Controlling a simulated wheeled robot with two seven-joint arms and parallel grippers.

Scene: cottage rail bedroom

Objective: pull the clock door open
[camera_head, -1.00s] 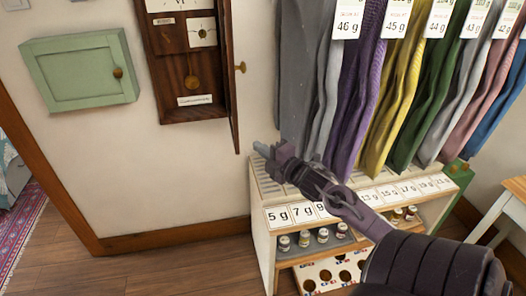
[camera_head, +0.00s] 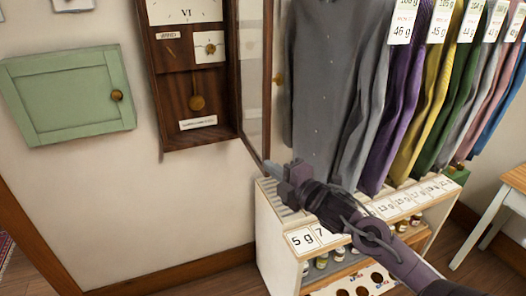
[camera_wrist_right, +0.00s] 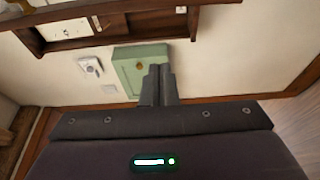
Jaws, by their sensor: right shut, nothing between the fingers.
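The wall clock (camera_head: 187,75) has a dark wooden case with a pendulum and small labels inside. Its glazed door (camera_head: 254,75) stands open, swung out to the right, with a brass knob (camera_head: 278,79) on its far side. My right gripper (camera_head: 272,167) is shut and empty, its tip at the door's lower free corner; I cannot tell whether it touches. In the right wrist view the shut fingers (camera_wrist_right: 158,86) show below the clock's wooden case (camera_wrist_right: 90,32). My left gripper is not in view.
A green wall cabinet (camera_head: 68,95) hangs left of the clock. Grey and coloured garments (camera_head: 335,85) hang close on the right. A white shelf unit (camera_head: 268,228) with number cards and jars stands below my right gripper. A wooden table is at the far right.

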